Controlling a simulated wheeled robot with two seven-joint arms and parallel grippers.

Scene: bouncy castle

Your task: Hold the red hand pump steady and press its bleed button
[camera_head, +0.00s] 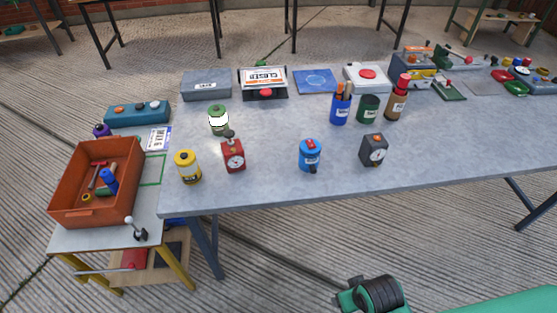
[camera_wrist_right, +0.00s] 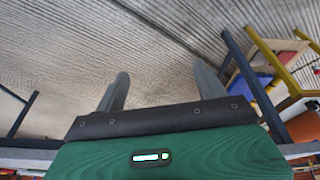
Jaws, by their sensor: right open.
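The red hand pump (camera_head: 233,155) seems to be the upright red block with a round white gauge on its front and a dark knob on top. It stands near the front edge of the grey table, left of the middle. I cannot clearly make out its bleed button. My right gripper (camera_wrist_right: 161,84) shows in the right wrist view, its two grey fingers wide apart with nothing between them. It points at bare floor, away from the pump. My left gripper is not in view.
A yellow canister (camera_head: 187,167) stands close left of the pump and a green canister (camera_head: 218,125) behind it. A blue canister (camera_head: 310,155) and dark gauge box (camera_head: 374,149) stand to the right. An orange bin (camera_head: 70,206) sits on the left side table. Tabletop between pump and blue canister is clear.

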